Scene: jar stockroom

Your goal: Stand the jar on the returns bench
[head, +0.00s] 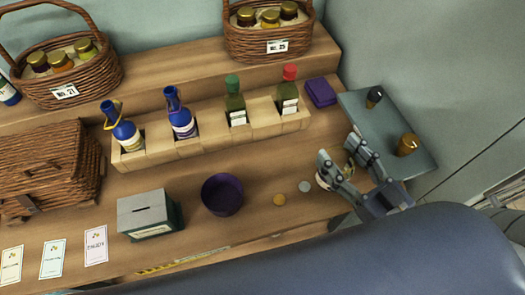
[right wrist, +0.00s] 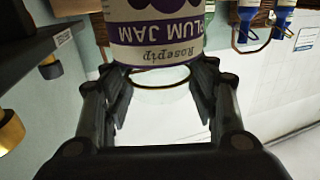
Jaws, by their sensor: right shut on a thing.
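My right gripper (head: 340,150) is over the right end of the wooden counter, beside a grey-blue side surface (head: 420,162). It is shut on a jar (right wrist: 155,40) with a white and purple label reading "Rosepip Plum Jam". The label looks upside down in the right wrist view, and the jar's far end is cut off by the frame edge. In the head view the fingers mostly hide the jar. No sign names the returns bench, so I cannot tell which surface it is. My left gripper is not in view.
The side surface bears a small black-topped item (head: 375,96) and a gold-lidded one (head: 407,145), with bare room between. On the counter are a purple bowl (head: 222,194), a slotted box (head: 148,213), a bottle rack (head: 160,155) and a purple box (head: 320,92). Baskets (head: 75,88) stand behind.

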